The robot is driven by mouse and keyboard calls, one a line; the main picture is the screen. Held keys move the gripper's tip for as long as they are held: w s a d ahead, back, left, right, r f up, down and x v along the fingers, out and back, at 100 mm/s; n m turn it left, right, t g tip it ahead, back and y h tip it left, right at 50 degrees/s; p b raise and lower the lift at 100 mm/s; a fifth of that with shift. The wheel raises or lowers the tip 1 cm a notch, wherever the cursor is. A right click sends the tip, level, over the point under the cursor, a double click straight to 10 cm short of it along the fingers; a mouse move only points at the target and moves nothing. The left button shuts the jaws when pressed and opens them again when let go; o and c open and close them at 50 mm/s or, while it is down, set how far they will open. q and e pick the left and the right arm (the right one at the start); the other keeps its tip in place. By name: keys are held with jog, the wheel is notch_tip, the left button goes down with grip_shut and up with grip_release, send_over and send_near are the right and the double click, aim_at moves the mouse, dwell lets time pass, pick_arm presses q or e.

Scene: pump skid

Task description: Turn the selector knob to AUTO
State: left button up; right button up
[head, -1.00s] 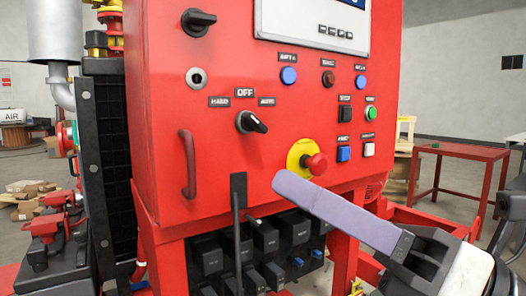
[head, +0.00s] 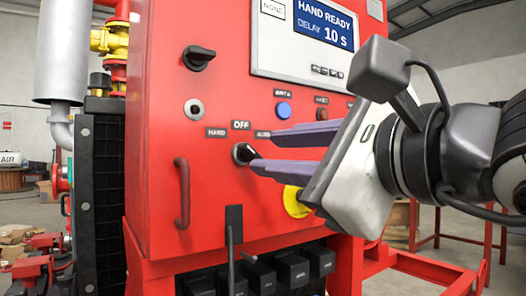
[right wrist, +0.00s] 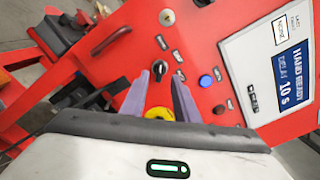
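The black selector knob (head: 243,153) sits on the red panel below the OFF label (head: 241,125), with the HAND label (head: 216,133) at upper left and the AUTO label (head: 263,134) at upper right, partly hidden. My right gripper (head: 262,149) is open, its two purple fingers reaching in from the right. The lower fingertip overlaps the knob's right edge; contact cannot be told. In the right wrist view the knob (right wrist: 159,68) shows between the open fingers (right wrist: 160,82). The knob's pointer direction is hard to read now. My left gripper is not in view.
A display (head: 325,25) reads HAND READY, DELAY 10 S. A blue button (head: 284,109) is above the fingers. The yellow ring (head: 296,203) of the red stop button is partly hidden by my gripper. A red handle (head: 182,193) stands at left, another black knob (head: 198,58) above.

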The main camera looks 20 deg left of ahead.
aim_at(255, 154)
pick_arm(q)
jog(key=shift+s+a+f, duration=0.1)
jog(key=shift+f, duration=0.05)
pick_arm(e)
jog(key=shift+x, duration=2.35)
jog(key=shift+c, duration=0.3)
grip_shut()
